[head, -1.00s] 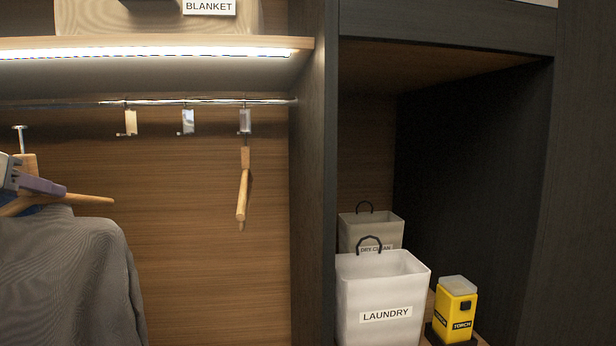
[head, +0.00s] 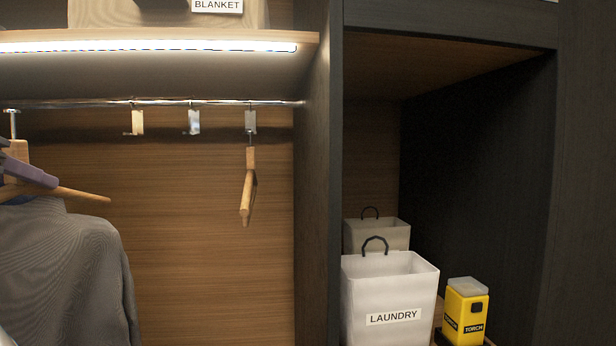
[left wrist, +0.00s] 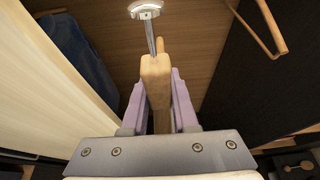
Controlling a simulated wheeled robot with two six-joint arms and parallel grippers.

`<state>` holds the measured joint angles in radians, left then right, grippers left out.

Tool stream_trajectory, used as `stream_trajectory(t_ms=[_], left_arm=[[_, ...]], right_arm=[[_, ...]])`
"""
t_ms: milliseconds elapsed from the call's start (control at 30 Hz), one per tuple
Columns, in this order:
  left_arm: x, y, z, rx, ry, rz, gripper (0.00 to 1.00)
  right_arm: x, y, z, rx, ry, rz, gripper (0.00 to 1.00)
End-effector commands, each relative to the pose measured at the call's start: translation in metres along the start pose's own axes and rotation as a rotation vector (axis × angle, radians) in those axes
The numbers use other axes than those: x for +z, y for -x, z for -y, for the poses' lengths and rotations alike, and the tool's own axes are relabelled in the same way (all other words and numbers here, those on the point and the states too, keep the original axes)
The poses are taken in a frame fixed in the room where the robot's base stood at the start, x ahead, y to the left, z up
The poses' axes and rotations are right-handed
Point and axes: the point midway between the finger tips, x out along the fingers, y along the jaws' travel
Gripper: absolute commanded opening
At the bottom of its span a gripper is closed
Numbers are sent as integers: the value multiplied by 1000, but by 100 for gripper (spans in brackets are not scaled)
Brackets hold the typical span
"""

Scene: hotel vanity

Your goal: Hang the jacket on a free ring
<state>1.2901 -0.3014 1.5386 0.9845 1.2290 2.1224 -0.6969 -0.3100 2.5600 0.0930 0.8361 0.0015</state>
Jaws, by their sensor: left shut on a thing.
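The grey jacket (head: 65,265) hangs from a wooden hanger (head: 85,194) at the left of the head view. My left gripper (head: 30,172), with lilac fingers, is shut on the hanger's neck, which also shows between the fingers in the left wrist view (left wrist: 155,85). A metal pin with a flat head (head: 12,112) stands up from the neck, close to the rail's height in the picture; its depth is unclear. Rings hang from the rail: the left ring (head: 137,122) and middle ring (head: 193,121) are empty, and the right ring (head: 250,122) carries a bare wooden hanger (head: 248,190).
The rail (head: 220,102) runs under a lit shelf (head: 150,47). A dark partition (head: 318,200) closes the right side. Beyond it stand a laundry bin (head: 390,290), another bin (head: 385,232) and a yellow torch (head: 466,310). A blue garment (left wrist: 85,65) shows in the left wrist view.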

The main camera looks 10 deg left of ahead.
Motion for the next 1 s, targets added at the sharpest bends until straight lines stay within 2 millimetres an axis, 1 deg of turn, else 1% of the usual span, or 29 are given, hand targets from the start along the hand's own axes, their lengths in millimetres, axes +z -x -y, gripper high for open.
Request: stream_trajectory(t_ms=[700, 1000], left_arm=[[-12, 32, 0, 2, -2, 4, 0], [-14, 40, 0, 1, -3, 4, 0]], right_arm=[[1, -23, -2, 0, 1, 0, 47], [1, -28, -2, 0, 2, 0, 47]])
